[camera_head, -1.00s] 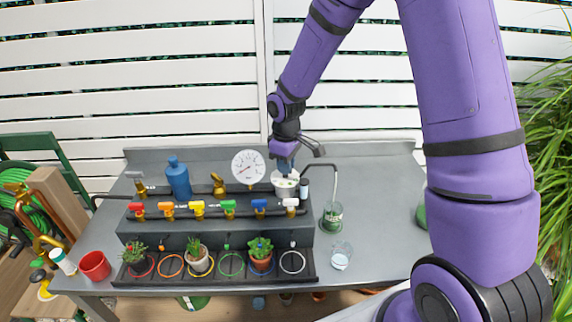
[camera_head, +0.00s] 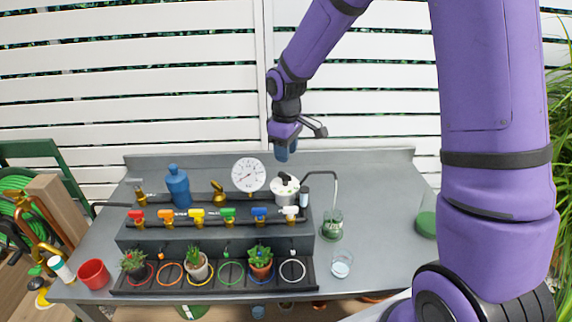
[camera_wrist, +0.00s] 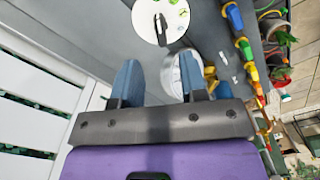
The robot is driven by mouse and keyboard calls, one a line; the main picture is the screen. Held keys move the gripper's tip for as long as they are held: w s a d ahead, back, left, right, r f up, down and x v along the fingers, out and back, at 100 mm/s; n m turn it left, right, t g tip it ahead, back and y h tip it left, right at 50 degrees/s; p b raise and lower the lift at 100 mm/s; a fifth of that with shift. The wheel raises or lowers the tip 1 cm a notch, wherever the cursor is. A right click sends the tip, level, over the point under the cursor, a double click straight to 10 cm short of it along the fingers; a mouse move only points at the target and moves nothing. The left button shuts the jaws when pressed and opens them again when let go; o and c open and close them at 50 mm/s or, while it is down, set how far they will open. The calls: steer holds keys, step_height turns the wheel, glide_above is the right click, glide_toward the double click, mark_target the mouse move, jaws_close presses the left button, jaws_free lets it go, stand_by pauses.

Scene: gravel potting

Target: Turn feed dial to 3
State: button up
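The feed dial is a white round unit (camera_head: 284,194) with a black pointer knob on top, at the right end of the valve rack. It shows face-on in the wrist view (camera_wrist: 150,30), with the black pointer near its middle and small green marks near the rim. The digits are too small to read. My gripper (camera_head: 283,155) hangs above the dial, clear of it. In the wrist view my gripper (camera_wrist: 160,60) has its two blue fingers apart with nothing between them.
A white pressure gauge (camera_head: 248,174) stands just left of the dial, and a bent grey pipe (camera_head: 335,190) rises to its right. Coloured valves (camera_head: 198,214) line the rack. A blue bottle (camera_head: 177,185) stands farther left. The table's right side (camera_head: 380,190) is mostly clear.

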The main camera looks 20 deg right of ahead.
step_height(320, 180, up, 4)
steer(key=shift+f, duration=0.25)
stand_by(0.4)
steer(key=s+d+r+m+t, duration=0.3)
steer(key=s+d+r+m, duration=0.1)
steer(key=s+r, duration=0.95)
steer(key=s+d+r+m+t, duration=0.1)
steer(key=s+r+m, duration=0.1)
steer(key=s, duration=0.5)
steer(key=s+d+r+m+t, duration=0.1)
steer(key=s+r+m, duration=0.1)
steer(key=s, duration=0.6)
steer(key=shift+s+d+r+m, duration=0.3)
